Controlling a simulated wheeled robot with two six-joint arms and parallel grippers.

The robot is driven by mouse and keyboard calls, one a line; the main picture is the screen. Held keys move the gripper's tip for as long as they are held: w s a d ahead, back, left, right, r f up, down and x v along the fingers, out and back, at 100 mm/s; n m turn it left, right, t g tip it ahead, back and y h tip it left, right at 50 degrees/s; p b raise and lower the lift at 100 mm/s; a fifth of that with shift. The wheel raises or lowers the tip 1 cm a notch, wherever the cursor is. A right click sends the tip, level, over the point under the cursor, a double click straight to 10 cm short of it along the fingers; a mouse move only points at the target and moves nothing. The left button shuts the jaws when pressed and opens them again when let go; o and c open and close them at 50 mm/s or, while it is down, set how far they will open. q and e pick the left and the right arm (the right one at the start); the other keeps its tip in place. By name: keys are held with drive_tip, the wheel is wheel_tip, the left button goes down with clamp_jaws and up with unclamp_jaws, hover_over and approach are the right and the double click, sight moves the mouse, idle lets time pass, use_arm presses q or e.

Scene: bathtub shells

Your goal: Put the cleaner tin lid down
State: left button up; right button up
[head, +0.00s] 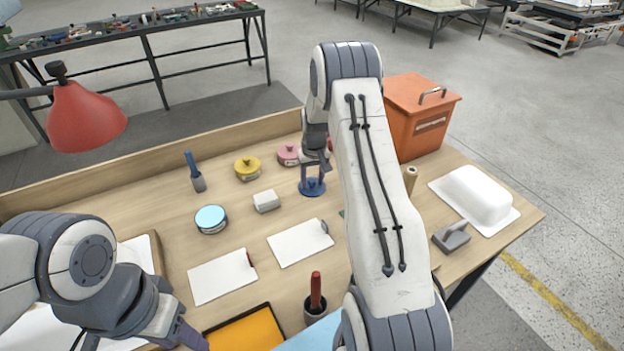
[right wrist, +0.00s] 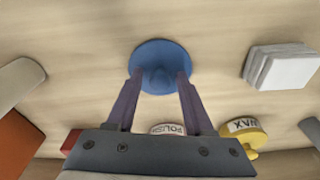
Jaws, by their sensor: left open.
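The blue cleaner tin lid (head: 312,187) is at the middle of the bench, just above or on the wood; I cannot tell which. My right gripper (head: 314,172) points down over it, its fingers on either side of the lid's raised middle. In the right wrist view the lid (right wrist: 160,55) sits between the fingertips of the right gripper (right wrist: 161,82). An open tin with a light blue top (head: 211,218) stands to the left, apart from the lid. My left gripper (head: 180,335) is open and empty at the lower left, partly cut off.
Yellow wax tin (head: 247,169) and pink polish tin (head: 288,155) stand behind the lid. A white block (head: 266,201) lies to its left. White cards (head: 222,276) lie in front. An orange box (head: 420,115) stands at the back right. Bare wood surrounds the white block.

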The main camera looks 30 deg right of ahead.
sight(314, 190)
drive_tip(key=shift+r, duration=0.1)
wheel_tip(314, 190, up, 11)
drive_tip(key=s, duration=0.1)
drive_tip(key=s+a+r+n, duration=0.1)
drive_tip(key=s+a+r, duration=0.1)
drive_tip(key=a, duration=0.5)
drive_tip(key=s+a+r+n, duration=0.1)
drive_tip(key=a+r, duration=0.2)
drive_tip(key=a, duration=0.3)
drive_tip(key=s+a+r+n+y, duration=0.1)
drive_tip(key=s+a+r+n, duration=0.2)
drive_tip(key=s+a, duration=0.85)
drive_tip(key=s+a+n, duration=0.2)
drive_tip(key=s+a, duration=0.2)
drive_tip(key=s, duration=0.5)
drive_tip(key=s+a+f+n+g, duration=0.1)
drive_tip(key=s+a+n, duration=0.2)
drive_tip(key=s, duration=0.7)
drive_tip(key=shift+a+b, duration=0.35)
